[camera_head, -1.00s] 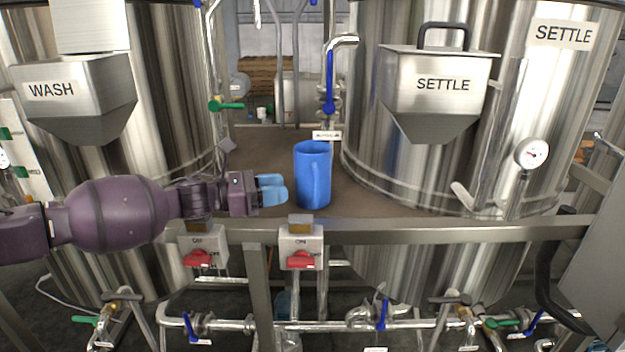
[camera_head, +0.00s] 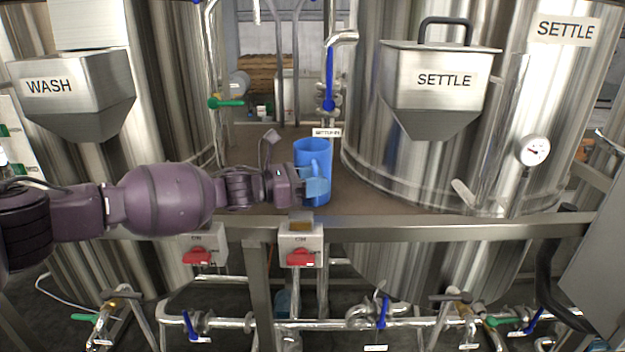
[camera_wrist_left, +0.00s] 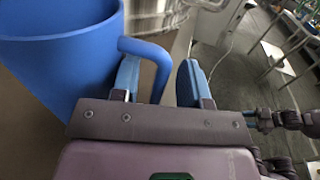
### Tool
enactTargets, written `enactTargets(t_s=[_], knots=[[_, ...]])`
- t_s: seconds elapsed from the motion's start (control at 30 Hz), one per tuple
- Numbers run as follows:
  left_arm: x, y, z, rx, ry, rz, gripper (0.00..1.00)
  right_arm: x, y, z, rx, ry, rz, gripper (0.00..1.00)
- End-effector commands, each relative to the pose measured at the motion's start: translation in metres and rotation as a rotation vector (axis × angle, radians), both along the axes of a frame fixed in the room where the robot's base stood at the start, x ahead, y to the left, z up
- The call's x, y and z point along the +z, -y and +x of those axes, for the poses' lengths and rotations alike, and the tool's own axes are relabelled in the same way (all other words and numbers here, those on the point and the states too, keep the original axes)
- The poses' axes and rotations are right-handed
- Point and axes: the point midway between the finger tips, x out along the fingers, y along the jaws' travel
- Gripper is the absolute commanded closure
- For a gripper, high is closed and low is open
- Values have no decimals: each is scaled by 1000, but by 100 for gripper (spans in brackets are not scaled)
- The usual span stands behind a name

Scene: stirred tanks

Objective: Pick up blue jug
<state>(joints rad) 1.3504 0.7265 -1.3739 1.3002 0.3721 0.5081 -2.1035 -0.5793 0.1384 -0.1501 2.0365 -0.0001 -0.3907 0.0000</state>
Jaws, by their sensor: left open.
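The blue jug (camera_head: 313,150) stands upright on the brown platform between the two big steel tanks. My left gripper (camera_head: 318,185) is at the jug in the head view, its light blue fingers covering part of the jug's front and handle. In the left wrist view the jug (camera_wrist_left: 60,62) fills the left side. Its handle (camera_wrist_left: 155,52) reaches between the two open fingers (camera_wrist_left: 158,80), with one finger on each side of it. Whether a finger touches the handle I cannot tell.
A steel rail (camera_head: 420,228) runs along the platform's front, with a switch box (camera_head: 301,250) below my gripper. The WASH tank (camera_head: 170,90) is left and the SETTLE tank (camera_head: 400,165) right. A pipe with a blue-handled valve (camera_head: 329,80) stands behind the jug.

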Motion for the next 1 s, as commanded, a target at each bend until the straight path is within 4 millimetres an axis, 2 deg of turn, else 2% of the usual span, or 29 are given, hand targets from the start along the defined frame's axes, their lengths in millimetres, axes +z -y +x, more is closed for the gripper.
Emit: enactTargets(t_s=[0.07, 0.33, 0.8, 1.0], knots=[[0, 0, 0, 0, 0, 0, 59, 0, 0, 0, 0, 1, 0, 57], [0, 0, 0, -1, -1, 0, 100, 0, 1, 0, 2, 0, -2, 57], [3, 0, 0, -1, 2, -1, 100, 1, 3, 0, 9, -1, -11, 57], [24, 0, 0, -2, 7, -2, 100, 4, 3, 1, 9, 4, -10, 57]])
